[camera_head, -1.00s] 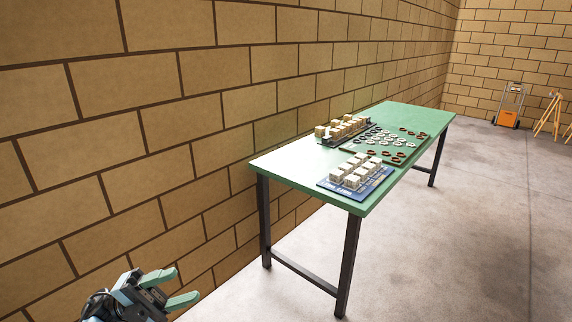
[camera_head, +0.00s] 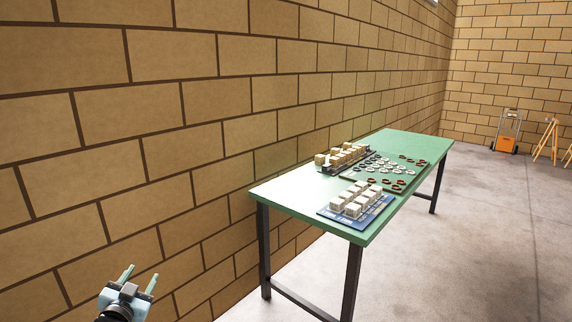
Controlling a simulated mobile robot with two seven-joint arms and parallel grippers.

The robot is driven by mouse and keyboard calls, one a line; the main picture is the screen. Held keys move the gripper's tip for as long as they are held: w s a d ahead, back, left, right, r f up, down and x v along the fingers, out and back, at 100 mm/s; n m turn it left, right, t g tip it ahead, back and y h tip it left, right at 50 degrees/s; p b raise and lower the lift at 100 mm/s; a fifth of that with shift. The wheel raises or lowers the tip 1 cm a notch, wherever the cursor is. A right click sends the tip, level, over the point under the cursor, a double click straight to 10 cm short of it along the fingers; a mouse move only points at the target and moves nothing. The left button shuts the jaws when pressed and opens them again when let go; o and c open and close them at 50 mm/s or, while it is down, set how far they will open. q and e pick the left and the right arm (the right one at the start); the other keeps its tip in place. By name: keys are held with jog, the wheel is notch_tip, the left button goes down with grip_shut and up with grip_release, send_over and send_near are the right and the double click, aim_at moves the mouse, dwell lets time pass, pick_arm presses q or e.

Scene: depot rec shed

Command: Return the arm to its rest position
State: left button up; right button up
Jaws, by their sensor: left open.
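My left gripper (camera_head: 139,281) is at the lower left of the head view, in front of the block wall. Its two pale green fingers are apart, point up and away, and hold nothing. It is well to the left of the green table (camera_head: 282,194) and touches nothing that I can see. Most of the left arm is out of the frame. My right gripper does not show.
On the table are a blue board with white blocks (camera_head: 354,203), a dark tray with tan blocks (camera_head: 341,158), and several red and white rings (camera_head: 381,168). A block wall (camera_head: 180,120) runs along the left. An orange hand truck (camera_head: 507,135) stands far right. The floor right of the table is clear.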

pick_arm(q)
jog(key=s+d+f+n+g, duration=0.1)
jog(key=s+d+f+g, duration=0.25)
jog(key=s+f, duration=0.5)
jog(key=s+d+f+g, duration=0.2)
jog(key=s+d+f, duration=0.2)
jog(key=s+f, duration=0.5)
jog(key=s+d+f+g+h, duration=0.1)
jog(key=s+d+f, duration=0.1)
jog(key=s, duration=0.7)
jog(key=s+d+f+n+g, duration=0.1)
jog(key=s+d+f, duration=0.2)
jog(key=s, duration=0.7)
jog(key=s+d+f+g+h, duration=0.1)
jog(key=s+d, duration=0.3)
jog(key=s, duration=0.5)
jog(key=shift+s+d+f+n+h, duration=0.3)
jog(key=shift+s+d+f, duration=0.1)
jog(key=shift+f, duration=0.25)
jog(key=shift+g, duration=0.25)
jog(key=c, duration=0.3)
